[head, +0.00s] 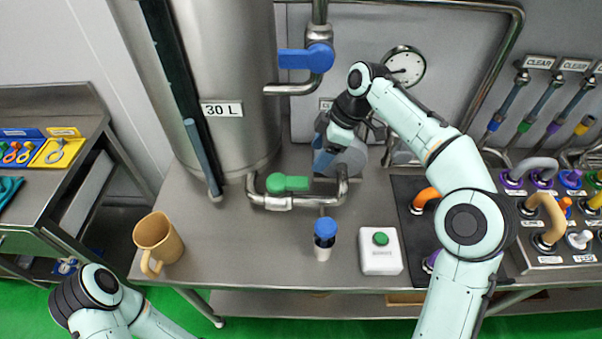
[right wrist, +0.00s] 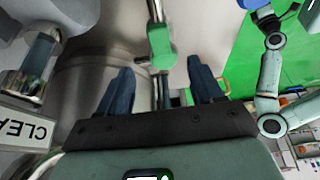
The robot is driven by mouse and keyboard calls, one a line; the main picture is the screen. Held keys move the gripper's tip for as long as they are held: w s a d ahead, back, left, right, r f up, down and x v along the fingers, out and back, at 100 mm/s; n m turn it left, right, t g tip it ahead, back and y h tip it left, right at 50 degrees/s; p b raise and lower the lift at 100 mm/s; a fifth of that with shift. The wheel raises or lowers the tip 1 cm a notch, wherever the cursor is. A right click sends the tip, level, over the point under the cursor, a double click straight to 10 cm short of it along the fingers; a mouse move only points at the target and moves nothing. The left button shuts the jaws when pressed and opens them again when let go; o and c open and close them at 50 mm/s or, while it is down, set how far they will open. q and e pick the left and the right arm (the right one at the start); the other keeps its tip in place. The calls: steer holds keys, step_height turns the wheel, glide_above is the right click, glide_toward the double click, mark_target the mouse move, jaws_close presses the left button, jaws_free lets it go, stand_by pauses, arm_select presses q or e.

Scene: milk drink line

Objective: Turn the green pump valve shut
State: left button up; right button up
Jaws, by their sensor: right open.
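The green pump valve (head: 288,183) sits on a low steel pipe in front of the tank. In the head view its handle lies sideways, roughly along the pipe. My right gripper (head: 322,150) is open and empty, up and to the right of the valve, apart from it. In the right wrist view the green valve (right wrist: 161,45) shows beyond and between the two spread dark blue fingers of my right gripper (right wrist: 160,85). My left arm shows at the lower left of the head view; its gripper is out of the picture.
The steel tank (head: 225,90) stands behind the valve. A blue valve (head: 305,58) is on the pipe above. A blue-capped bottle (head: 325,240), a white box with a green button (head: 380,252) and a tan mug (head: 158,245) stand on the bench.

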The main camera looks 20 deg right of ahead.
mark_target(300, 181)
steer(key=b+x, duration=0.1)
steer(key=x, duration=1)
steer(key=shift+f, duration=0.15)
arm_select(q)
steer(key=shift+s+f, duration=0.75)
steer(key=shift+f, duration=0.35)
arm_select(e)
jaws_close()
